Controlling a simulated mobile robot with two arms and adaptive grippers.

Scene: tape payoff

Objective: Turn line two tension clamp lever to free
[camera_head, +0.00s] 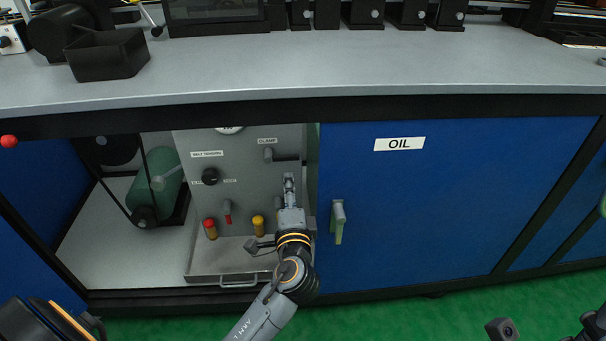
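A grey panel (240,180) stands in the open cabinet bay under the bench. A small label reading CLAMP (267,140) is at its upper right. Below the label is a lever with a round grey hub (268,155) and a dark arm lying roughly level to the right. No line number is legible. My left gripper (289,180) points up in front of the panel's right side, with its fingertips just below the lever arm in the picture. The fingers look close together, and whether they touch the lever or are shut cannot be told. My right gripper's fingers do not show.
The panel also has a black knob (210,176), a red-tipped switch (228,211), a red cap (209,228) and a yellow cap (258,225). A green motor (158,181) with a belt is to the left. A blue OIL door (430,200) is to the right. The bench top (330,65) overhangs.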

